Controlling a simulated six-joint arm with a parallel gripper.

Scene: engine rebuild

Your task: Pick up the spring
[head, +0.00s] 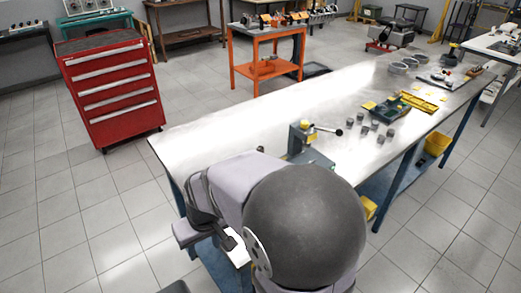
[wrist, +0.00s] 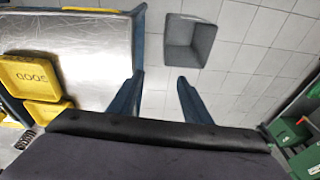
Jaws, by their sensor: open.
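A dark coil that looks like the spring (wrist: 25,140) shows at the lower left of the wrist view, just below a yellow bin. It is small there, and I cannot tell what it rests on. I cannot make the spring out in the head view. My gripper (wrist: 160,77) is open, with two blue-grey fingers apart and nothing between them. Its fingers point over the tiled floor beside a light table surface (wrist: 95,60), away to the right of the coil. In the head view my arm covers the near end of the workbench.
Yellow bins (wrist: 45,115) are at the left in the wrist view. A grey bin (wrist: 187,45) is on the floor ahead; green boxes (wrist: 290,133) are at the right. In the head view the long workbench (head: 240,115) holds a press (head: 303,140) and small grey parts.

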